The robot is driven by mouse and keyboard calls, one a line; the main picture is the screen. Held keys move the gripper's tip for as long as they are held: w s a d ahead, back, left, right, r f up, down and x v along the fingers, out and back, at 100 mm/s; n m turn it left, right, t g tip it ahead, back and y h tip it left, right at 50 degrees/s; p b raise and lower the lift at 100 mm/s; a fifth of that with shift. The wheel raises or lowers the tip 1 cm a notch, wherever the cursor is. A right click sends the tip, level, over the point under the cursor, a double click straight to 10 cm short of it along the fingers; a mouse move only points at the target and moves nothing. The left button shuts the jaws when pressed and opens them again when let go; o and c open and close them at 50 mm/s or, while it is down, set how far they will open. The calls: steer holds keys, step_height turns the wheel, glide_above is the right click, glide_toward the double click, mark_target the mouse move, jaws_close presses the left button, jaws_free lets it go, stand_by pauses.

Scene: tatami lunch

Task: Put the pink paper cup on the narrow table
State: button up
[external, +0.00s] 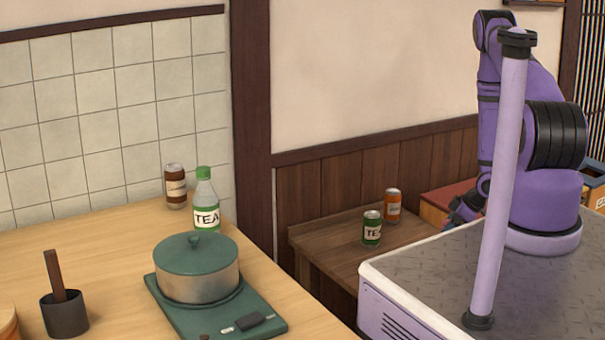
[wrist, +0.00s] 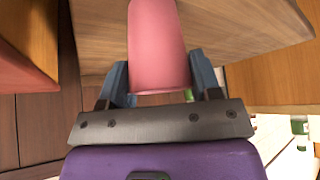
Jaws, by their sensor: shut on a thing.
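The pink paper cup (wrist: 158,45) is between the two fingers of my gripper (wrist: 160,78) in the wrist view. The gripper is shut on it, one finger on each side, and part of the cup runs out of the top of the picture. In the external view my gripper (external: 465,208) is at the right end of the small brown wooden table, which appears to be the narrow table (external: 325,238). The cup cannot be made out there. In the wrist view a brown wooden surface (wrist: 225,30) lies behind the cup; contact between them cannot be told.
A green tea can (external: 372,228) and an orange can (external: 392,205) stand on the small brown table. A red-topped box (external: 450,193) is behind my gripper. The larger table (external: 110,235) holds a pot (external: 197,268), a green tea bottle (external: 206,205) and a brown can (external: 175,186).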

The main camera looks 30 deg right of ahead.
steer(key=o, duration=0.9)
steer(key=shift+f, duration=0.1)
steer(key=v, duration=1.2)
steer(key=w+r+m+h, duration=0.15)
steer(key=w+r, duration=0.25)
steer(key=r, duration=0.5)
steer(key=w+r+h, duration=0.3)
steer(key=r, duration=0.5)
steer(key=a+r+m+t+h, duration=0.1)
steer(key=a+r+m+h, duration=0.3)
steer(key=r, duration=1.2)
steer(key=s+a+r+m, duration=0.1)
steer(key=s+a+r, duration=0.9)
steer(key=a+r, duration=0.25)
steer(key=s+a+r+y, duration=0.2)
steer(key=s+a, duration=0.3)
steer(key=s, duration=0.3)
steer(key=s+a+r+m+y, duration=0.1)
steer(key=s+a+r+y, duration=0.1)
steer(key=s+a, duration=0.4)
steer(key=shift+s+r+g, duration=0.4)
steer(key=shift+s+r, duration=0.05)
steer(key=shift+s, duration=0.5)
